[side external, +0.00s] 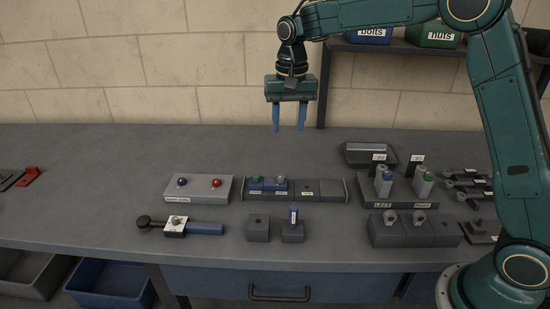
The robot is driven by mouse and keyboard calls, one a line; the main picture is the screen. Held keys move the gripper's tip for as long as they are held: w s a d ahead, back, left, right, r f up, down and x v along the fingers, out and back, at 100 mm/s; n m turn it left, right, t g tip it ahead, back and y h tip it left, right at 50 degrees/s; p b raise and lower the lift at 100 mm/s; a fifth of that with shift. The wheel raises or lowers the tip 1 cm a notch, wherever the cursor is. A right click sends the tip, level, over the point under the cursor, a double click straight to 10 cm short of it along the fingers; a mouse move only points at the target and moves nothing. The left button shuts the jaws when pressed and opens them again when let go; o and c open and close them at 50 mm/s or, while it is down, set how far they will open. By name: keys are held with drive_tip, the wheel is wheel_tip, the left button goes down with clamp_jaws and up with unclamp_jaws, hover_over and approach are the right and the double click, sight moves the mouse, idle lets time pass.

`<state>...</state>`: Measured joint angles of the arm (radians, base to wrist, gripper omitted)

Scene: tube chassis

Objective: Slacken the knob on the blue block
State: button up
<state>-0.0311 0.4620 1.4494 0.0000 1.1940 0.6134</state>
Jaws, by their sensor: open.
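My gripper (289,128) hangs open and empty, blue fingers pointing down, high above the rear of the bench. Nearer the front, a small upright blue piece (294,213) stands on a dark block (292,234). A blue bar (205,228) extends from a clamp-like fixture with a pale top (175,222). Which blue piece is the task's block is unclear. Small labels are unreadable.
At right stand a labelled holder (400,204) with two upright grey pieces, dark blocks (415,235) and a tray (368,148). A shelf (340,47) holds bins. The bench's front left is clear.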

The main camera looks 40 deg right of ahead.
sight(281, 176)
drive_tip(key=shift+w+a+f+m, duration=0.1)
drive_tip(key=shift+w+f+m, duration=0.2)
drive_tip(key=shift+w+f, duration=0.85)
drive_tip(key=shift+s+f, duration=0.1)
drive_tip(key=shift+f, duration=0.1)
wheel_tip(281, 176, down, 14)
drive_tip(key=shift+r, duration=0.25)
clamp_jaws()
